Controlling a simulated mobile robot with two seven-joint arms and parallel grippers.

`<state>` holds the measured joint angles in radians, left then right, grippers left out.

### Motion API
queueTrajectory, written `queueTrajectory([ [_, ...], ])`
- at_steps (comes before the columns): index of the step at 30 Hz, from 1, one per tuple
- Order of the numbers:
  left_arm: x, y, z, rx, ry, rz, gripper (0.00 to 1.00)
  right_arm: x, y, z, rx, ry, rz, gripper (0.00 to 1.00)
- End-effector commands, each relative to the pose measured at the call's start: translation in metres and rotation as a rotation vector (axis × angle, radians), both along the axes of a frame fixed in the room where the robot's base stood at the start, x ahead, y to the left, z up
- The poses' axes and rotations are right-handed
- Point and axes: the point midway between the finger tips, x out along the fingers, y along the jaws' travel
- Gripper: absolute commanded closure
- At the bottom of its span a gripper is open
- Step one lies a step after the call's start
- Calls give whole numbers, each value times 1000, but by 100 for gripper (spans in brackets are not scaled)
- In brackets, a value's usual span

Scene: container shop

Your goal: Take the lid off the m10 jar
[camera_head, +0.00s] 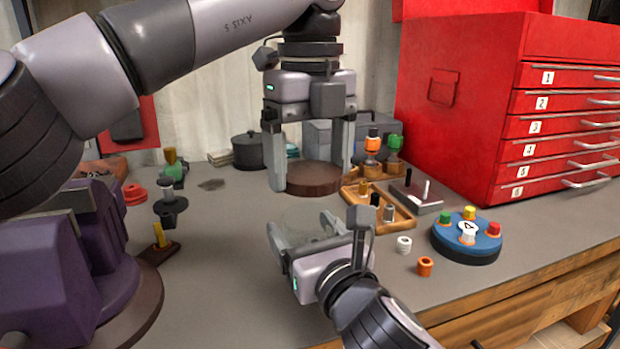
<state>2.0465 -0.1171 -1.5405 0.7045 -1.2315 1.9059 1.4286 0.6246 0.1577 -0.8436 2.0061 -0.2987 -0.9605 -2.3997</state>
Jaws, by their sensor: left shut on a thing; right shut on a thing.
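The brown round lid (314,179) is between the two fingers of my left gripper (312,184), which comes down from above and is shut on it. Below the lid, faint clear glass of the m10 jar (304,213) shows over the grey bench. My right gripper (303,236) reaches in from the front and is shut on the jar. The glass is hard to make out, and no label on it can be read. I cannot tell whether the lid still touches the jar's rim.
A wooden tray (404,218) with small pegs stands close at the right. A dark pot (248,151) stands behind.

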Motion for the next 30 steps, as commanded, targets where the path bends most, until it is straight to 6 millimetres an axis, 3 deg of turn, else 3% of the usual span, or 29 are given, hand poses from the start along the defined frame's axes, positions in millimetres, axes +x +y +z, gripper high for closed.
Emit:
queueTrajectory([
  [8,0,0,5,-1,1,0,52,0,0,-1,-2,1,-1,100],
  [9,0,0,5,-1,1,0,52,0,0,-1,-2,1,-1,16],
  [11,0,0,5,-1,1,0,52,0,0,-1,-2,1,-1,0],
  [22,0,0,6,-1,1,0,52,-6,-3,0,-1,1,0,0],
  [30,0,0,8,-1,1,0,52,-42,-18,0,-1,1,0,0],
])
